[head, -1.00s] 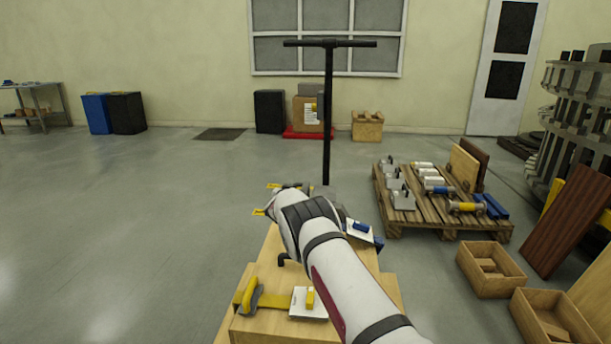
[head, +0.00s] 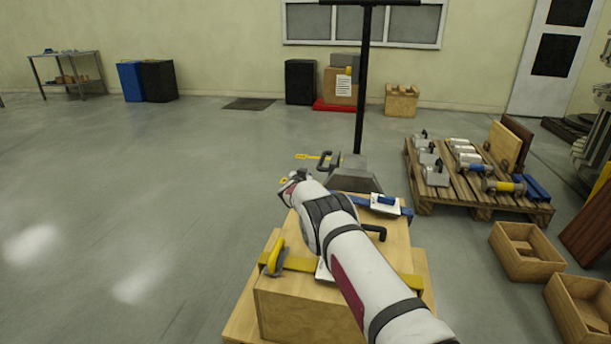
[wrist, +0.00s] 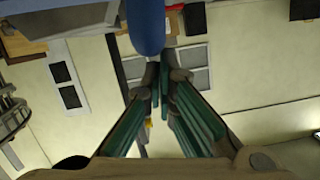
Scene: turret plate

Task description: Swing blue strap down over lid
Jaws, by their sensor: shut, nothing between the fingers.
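A wooden crate with a lid (head: 305,228) stands in front of me in the head view. A yellow strap (head: 300,264) lies across its near part, with a yellow-handled latch (head: 275,258) at the left. A blue strap (head: 406,212) shows at the crate's far right, beside a white plate with a blue piece (head: 385,203). My arm hides the middle of the lid and the strap's left part. My gripper (wrist: 160,80) is shut and empty, its green-padded fingers together in the wrist view. A blue bar (wrist: 148,25), probably the strap, looms close beside the fingers; I cannot tell whether they touch.
A black T-shaped post (head: 362,90) on a grey base rises behind the crate. A pallet (head: 478,190) with metal parts stands to the right, with open wooden boxes (head: 527,255) nearer me. The floor to the left is clear.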

